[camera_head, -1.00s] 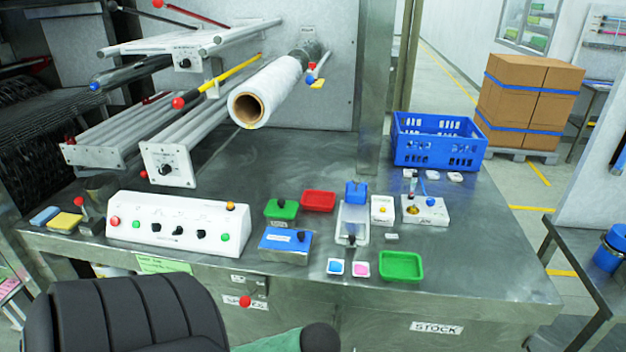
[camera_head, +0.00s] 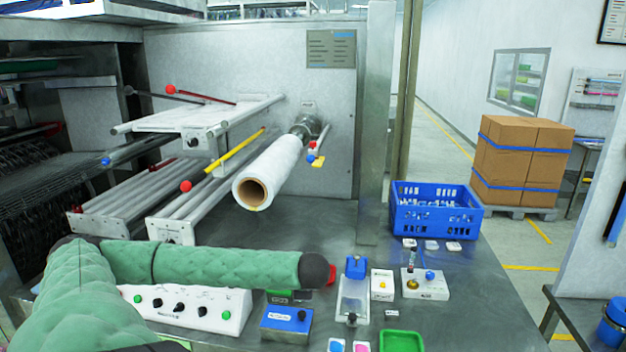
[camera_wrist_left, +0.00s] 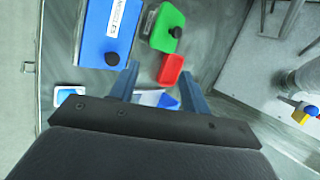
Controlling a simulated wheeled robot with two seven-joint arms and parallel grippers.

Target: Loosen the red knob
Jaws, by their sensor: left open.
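Several red knobs are in view and I cannot tell which one the task names. A small red knob (camera_head: 312,144) sits by a blue one at the shaft mount behind the white roll (camera_head: 270,172). A red ball (camera_head: 186,186) ends the yellow bar, and another red ball (camera_head: 171,89) ends a thin red lever higher up. My left arm reaches across the table in the head view, its gripper hidden there. In the left wrist view my left gripper (camera_wrist_left: 160,76) is open and empty above the table. A blue, red and yellow fitting (camera_wrist_left: 303,112) shows at that view's right edge.
My arm partly covers the white control box (camera_head: 195,303). A blue crate (camera_head: 436,225) stands at the right.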

